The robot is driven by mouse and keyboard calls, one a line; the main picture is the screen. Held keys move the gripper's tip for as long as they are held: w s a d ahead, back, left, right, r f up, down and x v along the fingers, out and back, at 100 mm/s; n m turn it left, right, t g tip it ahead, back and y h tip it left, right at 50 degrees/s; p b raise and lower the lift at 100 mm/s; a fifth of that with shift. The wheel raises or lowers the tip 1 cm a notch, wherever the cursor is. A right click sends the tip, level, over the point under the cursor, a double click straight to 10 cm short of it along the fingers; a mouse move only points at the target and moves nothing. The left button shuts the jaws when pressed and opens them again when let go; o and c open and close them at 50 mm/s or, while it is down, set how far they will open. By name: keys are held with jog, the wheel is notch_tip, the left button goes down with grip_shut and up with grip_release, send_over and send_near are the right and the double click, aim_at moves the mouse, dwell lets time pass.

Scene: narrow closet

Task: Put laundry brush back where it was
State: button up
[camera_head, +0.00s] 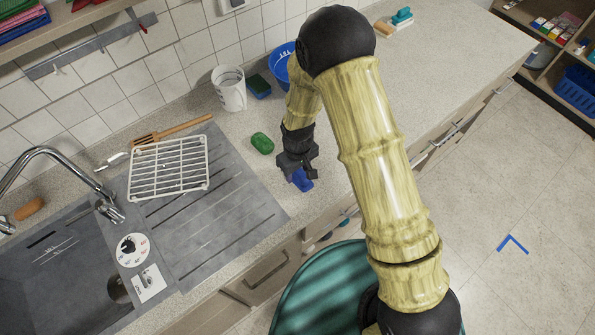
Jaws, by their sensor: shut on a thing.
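My gripper (299,171) is over the front edge of the counter, pointing down. It is shut on a small blue thing, which I take to be the laundry brush (302,182). Only part of the brush shows below the fingers, and its bristles cannot be made out. From this view I cannot tell whether it touches the counter. A green soap-like piece (262,143) lies on the counter left of my gripper.
A teal-handled item (401,17) lies far back.

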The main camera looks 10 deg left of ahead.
jog(key=shift+f, duration=0.95)
jog(key=shift+f, duration=0.1)
jog(key=o, duration=0.9)
notch_tip(320, 180, up, 12)
jog(key=b, duration=0.3)
jog(key=shift+b, duration=0.35)
jog(key=shift+d, duration=0.1)
